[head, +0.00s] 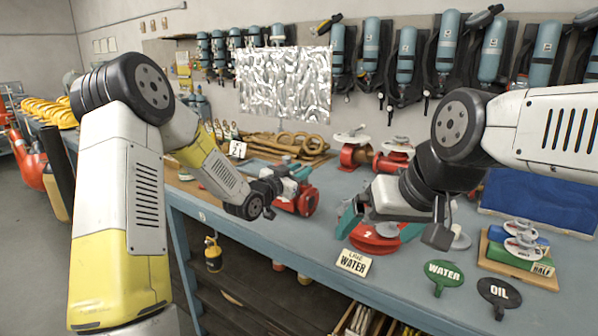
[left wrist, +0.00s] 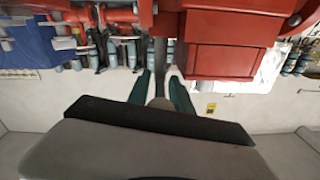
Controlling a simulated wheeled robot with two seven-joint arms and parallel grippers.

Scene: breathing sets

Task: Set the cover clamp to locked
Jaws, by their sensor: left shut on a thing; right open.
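A red fitting (head: 308,200) stands on the blue-grey bench, left of the middle in the head view. My left gripper (head: 298,178), with teal and white fingers, is at this fitting and partly covers it. In the left wrist view its fingers (left wrist: 160,85) are shut on a thin dark grey bar (left wrist: 160,60) beside a large red body (left wrist: 228,62). I cannot tell for certain whether this bar is the cover clamp's lever, nor read its setting. My right gripper (head: 380,226) is open above a red round part (head: 372,242), with its teal fingers apart.
A "LINE WATER" sign (head: 353,262), a green "WATER" tag (head: 444,273) and a black "OIL" tag (head: 498,292) are near the bench's front edge. A wooden board (head: 545,280) with blocks stands at right. Red valves (head: 357,155) and brown hoses (head: 290,145) lie behind.

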